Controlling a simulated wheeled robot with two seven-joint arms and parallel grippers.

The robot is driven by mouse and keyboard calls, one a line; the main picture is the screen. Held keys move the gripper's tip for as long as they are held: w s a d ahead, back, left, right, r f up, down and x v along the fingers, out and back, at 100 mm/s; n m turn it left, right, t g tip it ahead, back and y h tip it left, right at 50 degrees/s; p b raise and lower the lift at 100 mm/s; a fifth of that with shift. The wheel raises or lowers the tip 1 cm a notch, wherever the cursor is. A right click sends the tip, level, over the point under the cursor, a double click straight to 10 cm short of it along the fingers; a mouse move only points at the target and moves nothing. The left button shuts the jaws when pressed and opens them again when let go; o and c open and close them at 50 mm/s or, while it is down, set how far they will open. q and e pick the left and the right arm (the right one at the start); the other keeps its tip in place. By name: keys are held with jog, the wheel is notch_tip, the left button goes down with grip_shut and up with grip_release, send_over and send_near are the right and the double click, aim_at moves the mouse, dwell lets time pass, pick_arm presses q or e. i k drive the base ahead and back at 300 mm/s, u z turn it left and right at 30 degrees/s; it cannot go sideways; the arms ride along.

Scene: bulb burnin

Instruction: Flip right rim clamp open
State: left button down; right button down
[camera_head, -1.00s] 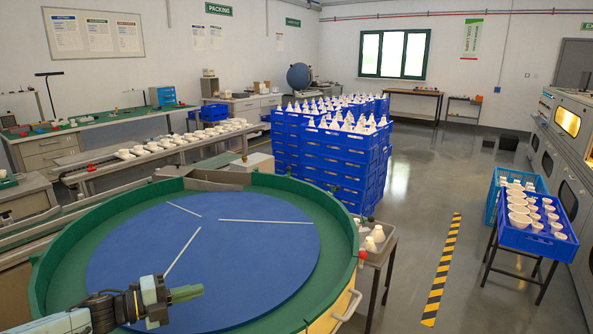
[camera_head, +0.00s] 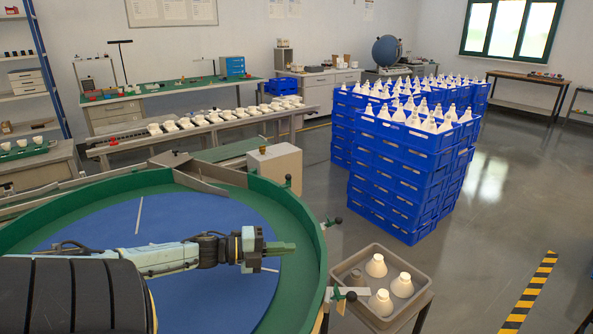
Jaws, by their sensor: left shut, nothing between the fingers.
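A round table with a raised green rim (camera_head: 306,222) and a blue disc (camera_head: 195,215) fills the lower left. My right gripper is not in view.
A grey tray (camera_head: 420,290) holding several white bulbs stands close to the rim's right side. Stacked blue crates (camera_head: 395,205) of bulbs stand behind it. A beige box (camera_head: 275,168) sits behind the rim. Open floor lies to the right.

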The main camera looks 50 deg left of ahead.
aim_at(288, 184)
jog(key=u, duration=0.6)
jog(key=i, duration=1.55)
jog(key=u, duration=0.6)
